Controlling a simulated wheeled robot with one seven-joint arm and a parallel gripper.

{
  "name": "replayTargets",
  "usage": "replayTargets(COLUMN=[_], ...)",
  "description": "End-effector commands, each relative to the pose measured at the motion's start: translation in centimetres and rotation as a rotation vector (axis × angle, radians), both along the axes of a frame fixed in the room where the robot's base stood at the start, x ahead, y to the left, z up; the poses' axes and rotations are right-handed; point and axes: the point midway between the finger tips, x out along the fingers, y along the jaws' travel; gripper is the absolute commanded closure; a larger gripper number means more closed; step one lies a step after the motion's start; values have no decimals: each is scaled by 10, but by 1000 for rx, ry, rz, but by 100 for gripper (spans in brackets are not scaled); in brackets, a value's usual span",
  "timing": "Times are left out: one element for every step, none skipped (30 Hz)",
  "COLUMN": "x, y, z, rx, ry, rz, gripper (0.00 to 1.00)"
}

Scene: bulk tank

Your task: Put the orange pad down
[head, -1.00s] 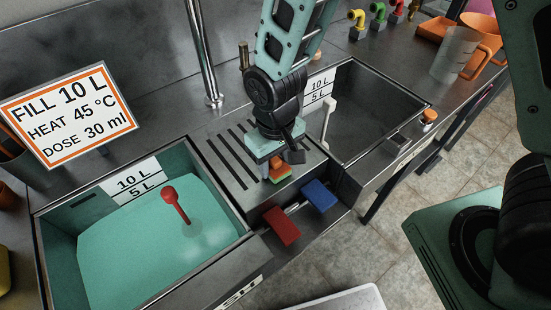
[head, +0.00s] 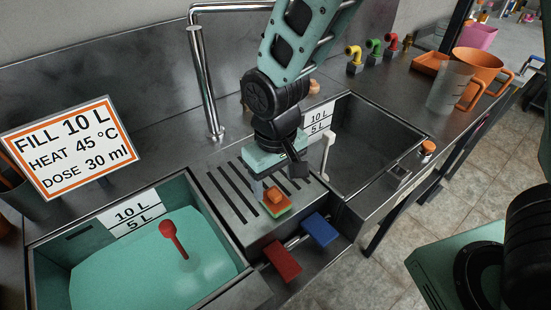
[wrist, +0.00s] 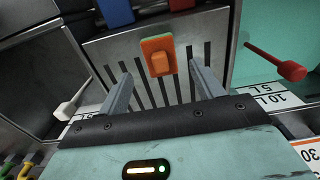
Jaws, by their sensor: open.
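The orange pad (head: 275,200), with a green underside and a raised orange grip, lies on the slotted steel drainboard (head: 222,205) between the two basins, close to its front edge. It also shows in the wrist view (wrist: 158,58), just beyond and between the fingertips. My gripper (head: 278,182) is above the pad, open and empty. Its two grey fingers are spread on either side in the wrist view (wrist: 161,70), and I see gaps between them and the pad.
A teal-filled basin (head: 150,265) with a red-knobbed stick (head: 172,236) is at left; an empty basin (head: 375,135) is at right. Red (head: 282,260) and blue (head: 320,230) blocks sit in front of the drainboard. A tall faucet (head: 205,85) stands behind. A sign (head: 72,148) stands at left.

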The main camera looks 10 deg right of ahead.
Motion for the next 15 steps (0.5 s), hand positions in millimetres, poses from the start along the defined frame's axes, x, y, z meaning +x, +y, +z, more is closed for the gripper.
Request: replayTargets(x=[1, 1, 1, 1, 1, 1, 0, 1, 1, 1, 0, 0, -1, -4, -11], y=[1, 1, 1, 1, 1, 0, 0, 1, 1, 1, 1, 0, 0, 0, -2], z=[13, 19, 27, 33, 38, 44, 49, 53, 57, 60, 62, 65, 67, 70, 74], rx=[5, 5, 4, 4, 4, 2, 2, 2, 2, 2, 2, 1, 3, 7, 14], ry=[-6, -6, -5, -5, -4, -3, -3, -3, -2, -2, -1, -1, 0, 2, 5], rz=[-1, -1, -1, -1, 0, 0, 0, 0, 0, 0, 0, 0, 2, 7, 17], gripper=[34, 34, 34, 34, 34, 34, 34, 34, 34, 34, 34, 34, 34, 34, 34])
